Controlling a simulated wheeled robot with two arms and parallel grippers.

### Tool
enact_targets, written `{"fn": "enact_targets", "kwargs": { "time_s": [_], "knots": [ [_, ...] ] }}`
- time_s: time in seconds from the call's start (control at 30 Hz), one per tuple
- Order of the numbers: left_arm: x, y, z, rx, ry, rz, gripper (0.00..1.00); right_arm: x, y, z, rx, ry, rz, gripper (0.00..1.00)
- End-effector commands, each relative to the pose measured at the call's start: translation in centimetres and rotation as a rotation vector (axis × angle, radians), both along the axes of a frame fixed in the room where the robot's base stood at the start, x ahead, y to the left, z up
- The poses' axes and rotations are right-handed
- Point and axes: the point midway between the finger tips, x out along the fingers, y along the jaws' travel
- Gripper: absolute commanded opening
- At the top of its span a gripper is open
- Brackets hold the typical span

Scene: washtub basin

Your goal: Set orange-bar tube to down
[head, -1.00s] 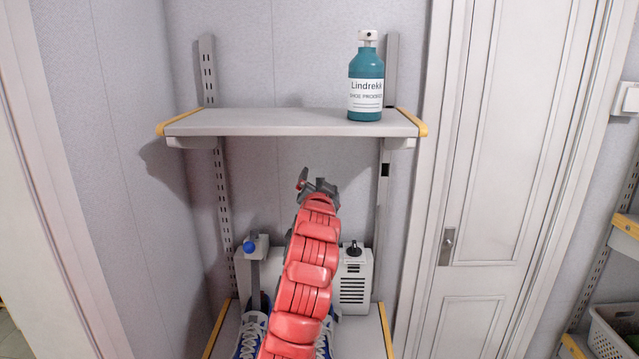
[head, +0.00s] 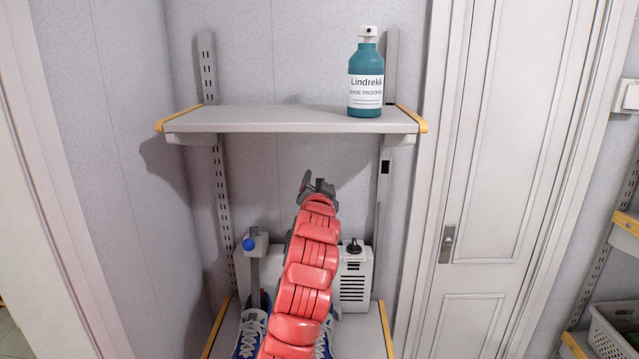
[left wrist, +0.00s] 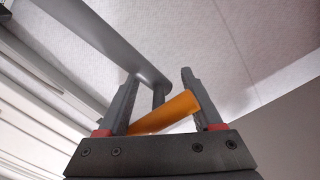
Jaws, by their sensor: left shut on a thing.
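In the left wrist view, a grey tube (left wrist: 108,42) runs down from the upper left to my left gripper (left wrist: 158,88). An orange bar (left wrist: 168,111) lies slantwise between the two fingers, and the gripper is shut on it. In the head view my left gripper (head: 318,186) is raised below the upper shelf, above the white shoe dryer (head: 354,284). My red arm covers the middle of the dryer, so the orange bar and its tube cannot be made out there. My right gripper is not in view.
Another grey tube with a blue knob (head: 249,244) stands left of my arm. A black knob (head: 353,247) tops the dryer's right side. Blue shoes (head: 250,335) stand below. The upper shelf (head: 280,118) carries a teal bottle (head: 366,80) and hangs above my gripper.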

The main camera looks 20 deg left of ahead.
Motion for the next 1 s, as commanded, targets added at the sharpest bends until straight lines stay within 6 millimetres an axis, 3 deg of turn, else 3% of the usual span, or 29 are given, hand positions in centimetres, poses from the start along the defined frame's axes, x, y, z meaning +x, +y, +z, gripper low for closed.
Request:
{"fn": "enact_targets", "kwargs": {
  "time_s": [0.1, 0.33, 0.67, 0.7, 0.8, 1.0],
  "knots": [
    [-0.5, -0.2, -3.1, -0.005, 0.003, -0.001, 0.00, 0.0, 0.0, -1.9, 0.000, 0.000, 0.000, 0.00],
    [-1.9, -0.6, -7.8, -0.006, 0.001, -0.002, 0.00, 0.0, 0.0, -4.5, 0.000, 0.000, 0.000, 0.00],
    [-2.1, -0.7, -7.9, -0.009, -0.001, -0.002, 0.00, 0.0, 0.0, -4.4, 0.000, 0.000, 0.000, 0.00],
    [-2.1, -0.7, -7.9, -0.009, -0.001, -0.002, 0.70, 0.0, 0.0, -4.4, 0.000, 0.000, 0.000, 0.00],
    [-2.1, -0.7, -7.9, -0.007, -0.001, -0.002, 0.88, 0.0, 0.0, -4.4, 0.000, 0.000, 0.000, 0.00],
    [-2.2, -0.7, -7.9, -0.005, 0.000, 0.000, 0.90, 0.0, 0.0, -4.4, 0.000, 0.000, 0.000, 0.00]
  ]
}}
